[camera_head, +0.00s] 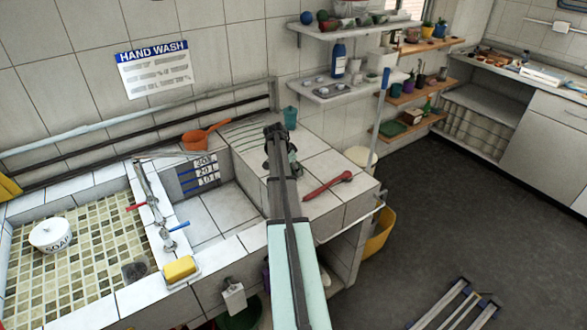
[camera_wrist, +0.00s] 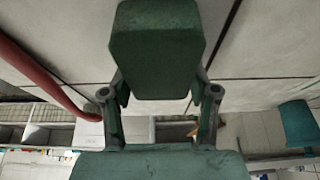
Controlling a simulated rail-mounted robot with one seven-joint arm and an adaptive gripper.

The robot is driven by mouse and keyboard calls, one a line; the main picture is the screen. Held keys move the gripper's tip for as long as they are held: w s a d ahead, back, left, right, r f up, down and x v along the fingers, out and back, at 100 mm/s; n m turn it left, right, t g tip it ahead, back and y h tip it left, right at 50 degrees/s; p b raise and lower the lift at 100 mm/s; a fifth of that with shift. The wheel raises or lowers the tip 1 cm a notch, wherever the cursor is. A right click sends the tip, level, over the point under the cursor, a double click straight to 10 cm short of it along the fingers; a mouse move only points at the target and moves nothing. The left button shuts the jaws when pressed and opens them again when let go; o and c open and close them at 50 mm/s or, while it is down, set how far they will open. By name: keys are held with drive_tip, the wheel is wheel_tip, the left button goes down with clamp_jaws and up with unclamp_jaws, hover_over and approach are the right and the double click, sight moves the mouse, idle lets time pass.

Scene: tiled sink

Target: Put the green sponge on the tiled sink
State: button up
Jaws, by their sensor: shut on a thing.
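My gripper (camera_wrist: 158,92) is shut on the green sponge (camera_wrist: 157,48), a dark green block between its two fingers in the wrist view. In the head view my gripper (camera_head: 279,148) is over the tiled counter, right of the basins; my arm and gripper mostly hide the sponge there. The tiled sink (camera_head: 135,293) fills the left of the head view. It has a mosaic basin and a plain white basin with level marks. I cannot tell whether the sponge touches the tiles.
A red utensil (camera_head: 328,184) lies right of my gripper, and a teal cup (camera_head: 290,117) stands behind it. An orange pan (camera_head: 203,135) is at the back. A yellow sponge (camera_head: 180,268) is on the front ledge, and a soap bowl (camera_head: 50,235) in the mosaic basin. Taps stand between the basins.

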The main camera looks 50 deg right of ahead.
drive_tip(key=shift+f, duration=0.15)
drive_tip(key=o, duration=0.8)
drive_tip(key=shift+o, duration=0.2)
drive_tip(key=b+v, duration=0.3)
drive_tip(key=v, duration=0.9)
drive_tip(key=shift+d, duration=0.1)
